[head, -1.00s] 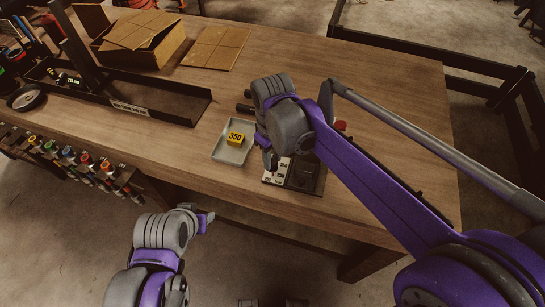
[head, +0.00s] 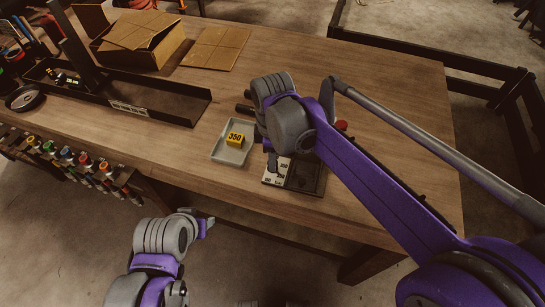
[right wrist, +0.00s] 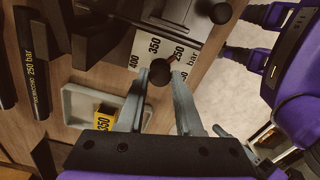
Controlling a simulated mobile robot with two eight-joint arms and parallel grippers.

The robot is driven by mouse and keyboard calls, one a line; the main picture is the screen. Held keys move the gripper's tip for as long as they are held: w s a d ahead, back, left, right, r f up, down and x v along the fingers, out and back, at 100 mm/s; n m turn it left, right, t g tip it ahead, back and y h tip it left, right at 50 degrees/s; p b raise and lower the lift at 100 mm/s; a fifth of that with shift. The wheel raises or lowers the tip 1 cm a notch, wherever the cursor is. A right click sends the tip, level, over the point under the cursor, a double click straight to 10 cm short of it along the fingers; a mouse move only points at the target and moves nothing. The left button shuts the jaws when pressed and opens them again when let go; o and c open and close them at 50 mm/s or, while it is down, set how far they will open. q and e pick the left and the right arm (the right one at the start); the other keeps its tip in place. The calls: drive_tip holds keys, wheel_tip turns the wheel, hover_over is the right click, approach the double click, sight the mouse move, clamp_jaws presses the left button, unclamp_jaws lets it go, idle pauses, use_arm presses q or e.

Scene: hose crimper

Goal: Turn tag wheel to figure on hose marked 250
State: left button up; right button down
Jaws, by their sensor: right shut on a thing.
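A black round knob (right wrist: 160,72) with a thin red pointer stands on a white dial plate (right wrist: 150,45) printed 400, 350 and 250. The pointer leans toward the 250 side. My right gripper (right wrist: 160,76) is shut on the knob, one finger on each side. In the head view the right gripper (head: 272,162) is over the white plate (head: 276,174), and the knob is hidden. A black hose (right wrist: 36,78) marked 250 bar lies at the left of the right wrist view. My left gripper (head: 208,224) is below the bench's front edge; its jaws are unclear.
A grey tray (head: 231,158) holds a yellow block (head: 235,139) marked 350, just left of the dial plate. A long black trough (head: 165,104) and a cardboard box (head: 140,40) stand farther left. Several coloured-handled tools (head: 70,155) hang on the bench front.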

idle(0.3)
drive_tip(key=c, duration=0.6)
unclamp_jaws()
wheel_tip(320, 180, up, 11)
drive_tip(key=shift+f+p, duration=0.1)
drive_tip(key=shift+p, duration=0.2)
idle(0.3)
